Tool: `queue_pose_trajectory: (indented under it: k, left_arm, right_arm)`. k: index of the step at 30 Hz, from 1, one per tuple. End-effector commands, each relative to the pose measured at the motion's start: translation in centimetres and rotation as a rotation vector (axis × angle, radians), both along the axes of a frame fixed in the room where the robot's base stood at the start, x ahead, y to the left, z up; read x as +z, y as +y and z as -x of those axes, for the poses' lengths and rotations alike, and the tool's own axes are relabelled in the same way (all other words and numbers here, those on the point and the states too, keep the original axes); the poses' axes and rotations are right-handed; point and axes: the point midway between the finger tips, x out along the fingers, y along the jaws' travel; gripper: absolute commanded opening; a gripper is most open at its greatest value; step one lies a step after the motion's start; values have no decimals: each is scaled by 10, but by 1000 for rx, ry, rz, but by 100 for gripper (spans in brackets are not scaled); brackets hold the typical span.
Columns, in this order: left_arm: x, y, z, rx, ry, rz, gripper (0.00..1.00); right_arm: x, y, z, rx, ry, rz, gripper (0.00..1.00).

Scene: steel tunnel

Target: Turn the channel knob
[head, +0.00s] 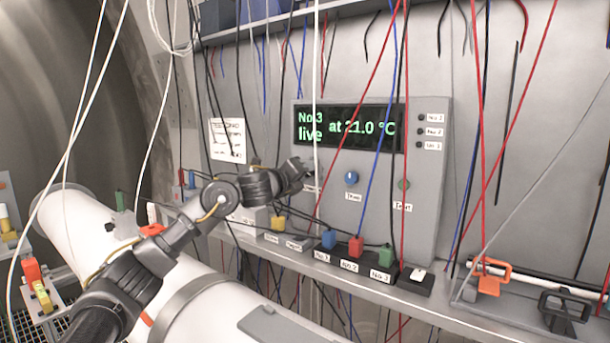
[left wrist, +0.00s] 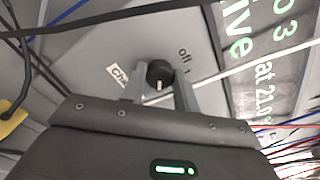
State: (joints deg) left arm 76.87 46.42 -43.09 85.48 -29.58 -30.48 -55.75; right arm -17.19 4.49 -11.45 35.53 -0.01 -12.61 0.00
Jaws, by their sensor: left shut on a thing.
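The black channel knob (left wrist: 160,73) sits on the grey panel, between a label that begins "Ch" and the printed word "off" in the left wrist view. My left gripper (left wrist: 160,92) is shut on this knob, one finger on each side of it. In the head view my left gripper (head: 307,172) reaches the left part of the grey control panel (head: 427,215) and hides the knob there. The panel's display (head: 350,127) reads "No 3 live at 21.0 °C". My right gripper is not in view.
Loose wires hang in front of the panel, and a white cable passes close to my gripper.

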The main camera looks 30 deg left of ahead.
Motion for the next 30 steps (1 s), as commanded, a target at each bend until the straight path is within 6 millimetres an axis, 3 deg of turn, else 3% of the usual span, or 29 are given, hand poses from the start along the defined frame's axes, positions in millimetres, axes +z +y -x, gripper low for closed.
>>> queue_pose_trajectory:
  k: [6,7,12,23,30]
  left_arm:
    - [-2,0,0,-1,3,-3,8]
    - [-2,0,0,-1,3,-3,32]
    - [-1,0,0,0,3,-1,52]
    - [-2,1,6,-1,1,-1,52]
    - [-4,7,48,-1,-2,-4,52]
  right_arm:
    - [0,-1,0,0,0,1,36]
    - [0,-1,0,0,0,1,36]
    - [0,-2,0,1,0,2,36]
    - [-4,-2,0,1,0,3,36]
    - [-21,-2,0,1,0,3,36]
